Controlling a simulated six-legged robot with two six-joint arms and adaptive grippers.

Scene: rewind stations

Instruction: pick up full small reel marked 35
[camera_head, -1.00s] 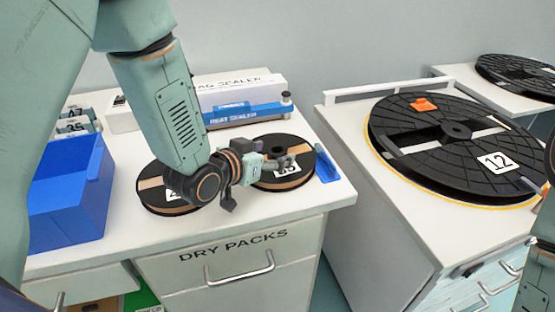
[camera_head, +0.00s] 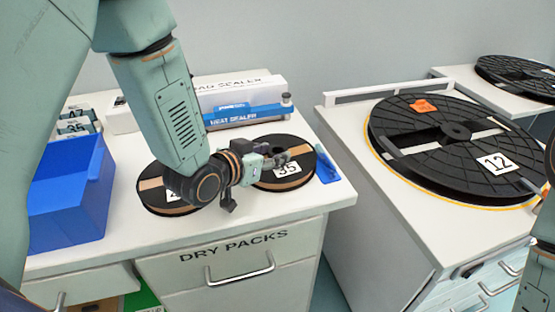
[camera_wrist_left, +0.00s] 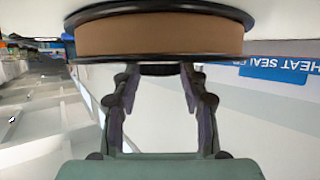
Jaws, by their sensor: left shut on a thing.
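The full small reel marked 35 (camera_head: 289,171) is a black-flanged reel with brown winding, lying flat at the right end of the counter. In the left wrist view the reel (camera_wrist_left: 160,36) fills the top, with both fingers (camera_wrist_left: 161,72) either side of the hub. The reel appears to rest on the counter; I see no clear gap beneath it. My right gripper is not in view.
Another small reel (camera_head: 152,183) lies left, partly hidden by my left arm. A blue bin (camera_head: 70,195), heat sealer (camera_head: 245,113) and blue tool (camera_head: 325,165) are on the counter (camera_head: 115,245). A large reel marked 12 (camera_head: 455,150) lies on the right-hand cabinet.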

